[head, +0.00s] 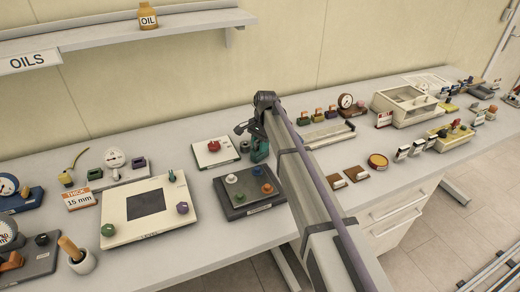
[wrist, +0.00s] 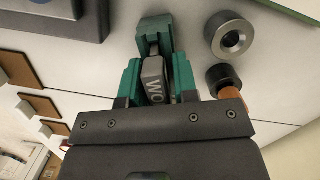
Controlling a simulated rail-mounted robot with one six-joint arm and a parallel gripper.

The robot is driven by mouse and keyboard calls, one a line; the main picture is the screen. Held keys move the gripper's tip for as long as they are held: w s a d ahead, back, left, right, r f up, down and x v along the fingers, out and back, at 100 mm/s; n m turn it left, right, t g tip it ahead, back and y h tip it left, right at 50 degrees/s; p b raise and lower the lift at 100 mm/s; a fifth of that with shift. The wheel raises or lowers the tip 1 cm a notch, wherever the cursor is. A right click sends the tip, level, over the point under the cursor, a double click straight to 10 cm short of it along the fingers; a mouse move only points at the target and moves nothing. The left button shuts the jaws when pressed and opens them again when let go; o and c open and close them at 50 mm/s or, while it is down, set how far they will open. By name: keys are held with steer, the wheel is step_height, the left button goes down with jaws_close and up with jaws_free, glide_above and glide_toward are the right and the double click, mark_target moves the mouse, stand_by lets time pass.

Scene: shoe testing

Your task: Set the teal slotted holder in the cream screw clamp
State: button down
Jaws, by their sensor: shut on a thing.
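My gripper (head: 257,135) is over the middle of the bench, shut on a teal part that I take to be the slotted holder (head: 259,152). In the wrist view the holder (wrist: 130,80) shows as teal sides around a grey wedge with the letters "WO"; its far end is partly hidden. I cannot tell in the head view whether it touches the bench. I cannot pick out the cream screw clamp for certain; a cream plate with a red knob (head: 214,152) lies just left of my gripper.
A dark board with coloured knobs (head: 236,209) lies in front of my gripper. A larger cream panel (head: 115,228) stands to the left. In the wrist view a grey ring (wrist: 230,37) and a dark ring (wrist: 222,78) are beside the holder.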

step_height(320, 180, up, 10)
steer(key=p, duration=1)
steer(key=shift+r, duration=0.15)
step_height(320, 180, down, 2)
steer(key=shift+f+b, duration=0.1)
steer(key=shift+b, duration=1)
steer(key=shift+r, duration=0.25)
steer(key=p, duration=0.1)
steer(key=m+b, duration=0.4)
steer(key=b, duration=0.5)
glide_above(271, 161)
steer(key=shift+t, duration=0.3)
step_height(271, 161, down, 9)
steer(key=shift+w+r, duration=0.1)
steer(key=shift+r, duration=0.25)
steer(key=shift+f, duration=0.2)
steer(key=c, duration=0.9)
jaws_free()
steer(key=shift+r, duration=0.1)
